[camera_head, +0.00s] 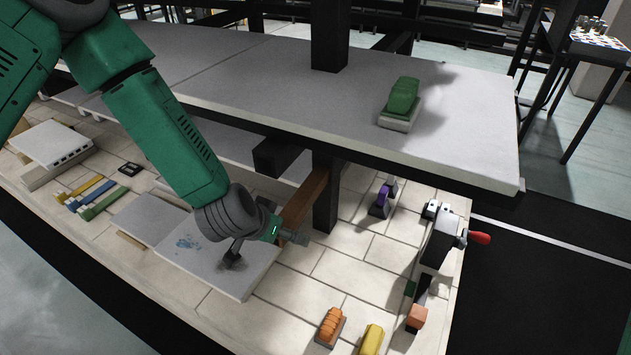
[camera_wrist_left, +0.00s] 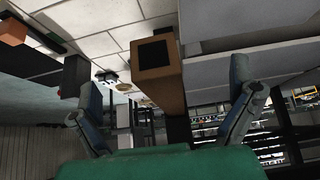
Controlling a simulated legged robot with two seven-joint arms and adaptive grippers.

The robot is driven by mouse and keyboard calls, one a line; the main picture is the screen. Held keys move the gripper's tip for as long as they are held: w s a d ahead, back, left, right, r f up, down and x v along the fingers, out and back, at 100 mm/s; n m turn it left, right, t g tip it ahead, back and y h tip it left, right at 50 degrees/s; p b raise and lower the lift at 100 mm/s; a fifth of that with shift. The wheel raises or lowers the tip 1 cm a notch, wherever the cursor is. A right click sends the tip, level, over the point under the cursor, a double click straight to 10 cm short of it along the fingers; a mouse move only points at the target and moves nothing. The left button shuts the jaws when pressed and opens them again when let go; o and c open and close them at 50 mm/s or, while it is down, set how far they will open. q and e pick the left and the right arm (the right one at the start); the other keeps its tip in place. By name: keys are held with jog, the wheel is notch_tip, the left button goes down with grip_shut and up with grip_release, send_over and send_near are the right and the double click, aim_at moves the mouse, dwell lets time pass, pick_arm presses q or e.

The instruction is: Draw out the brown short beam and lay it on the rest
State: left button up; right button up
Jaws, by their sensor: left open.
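The brown short beam (camera_head: 304,198) sticks out from under the grey upper shelf, beside a black post in the head view. In the left wrist view its square end with a dark centre, the beam (camera_wrist_left: 172,88), faces the camera. My left gripper (camera_head: 268,246) is at the beam's near end. Its two fingers are spread wide, one on each side of the beam end in the left wrist view, with visible gaps. It holds nothing. I cannot tell for certain which thing is the rest. My right gripper is not in view.
A grey slab (camera_head: 190,262) with a blue mark lies below my left gripper. The shelf (camera_head: 440,140) carries a green object (camera_head: 403,95). A black post (camera_head: 327,200) stands close by. A clamp with a red handle (camera_head: 478,238), orange and yellow pieces are at the right. Tiles between are clear.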

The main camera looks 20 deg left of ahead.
pick_arm(q)
jog(key=p+v, duration=0.3)
jog(key=v, duration=0.2)
jog(key=shift+r+p, duration=0.15)
jog(key=shift+p, duration=0.25)
dwell(0.5)
